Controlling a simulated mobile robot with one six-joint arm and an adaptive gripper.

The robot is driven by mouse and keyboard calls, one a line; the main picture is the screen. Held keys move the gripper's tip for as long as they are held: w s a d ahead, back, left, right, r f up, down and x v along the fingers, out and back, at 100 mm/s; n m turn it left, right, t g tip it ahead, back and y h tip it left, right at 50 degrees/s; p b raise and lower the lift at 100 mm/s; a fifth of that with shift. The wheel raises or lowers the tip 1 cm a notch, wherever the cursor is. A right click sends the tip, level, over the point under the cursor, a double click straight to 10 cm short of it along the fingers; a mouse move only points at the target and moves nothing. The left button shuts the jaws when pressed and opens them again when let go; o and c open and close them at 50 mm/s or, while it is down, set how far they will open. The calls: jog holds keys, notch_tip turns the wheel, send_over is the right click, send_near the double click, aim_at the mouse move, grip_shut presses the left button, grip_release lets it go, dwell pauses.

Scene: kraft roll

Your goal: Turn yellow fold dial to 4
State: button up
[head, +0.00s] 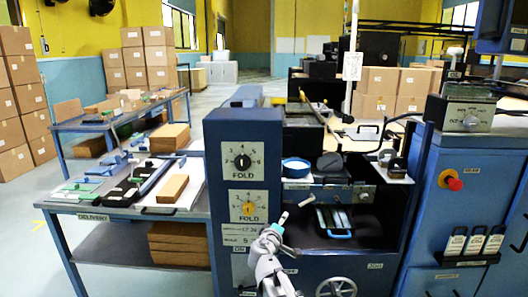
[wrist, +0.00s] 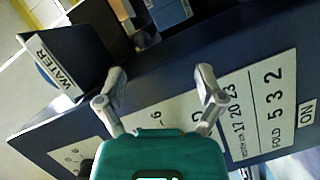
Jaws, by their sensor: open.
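The yellow fold dial (head: 248,208) sits on a white plate on the front of the blue machine, below a black fold dial (head: 243,161). Its pointer setting is too small to read. My gripper (head: 285,234) is in front of the machine, to the right of and slightly below the yellow dial, apart from it in the picture. In the wrist view, my gripper (wrist: 161,73) has its two grey fingers spread, with nothing held between them. A white numbered plate (wrist: 160,112) shows behind the fingers; the teal gripper body covers part of it, and the yellow knob is not visible there.
A printed counter and fold label (wrist: 265,105) is beside the fingers. A handwheel (head: 336,288) is low on the machine. A delivery table (head: 100,207) with paper stacks stands left. A red stop button (head: 454,184) is on the right cabinet.

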jog(key=s+d+f+m+g+h, duration=0.1)
jog(key=s+d+f+m+g, duration=0.65)
jog(key=s+d+f, duration=0.4)
jog(key=s+f+m+g+y, duration=0.2)
jog(key=s+f+g+y, duration=0.2)
jog(key=s+g+y, duration=0.6)
notch_tip(320, 180, up, 18)
jog(key=s+t+h+p, duration=0.2)
jog(key=h+p, duration=0.1)
jog(key=p, duration=1.5)
jog(key=shift+f+p, duration=0.25)
jog(key=shift+p, duration=0.05)
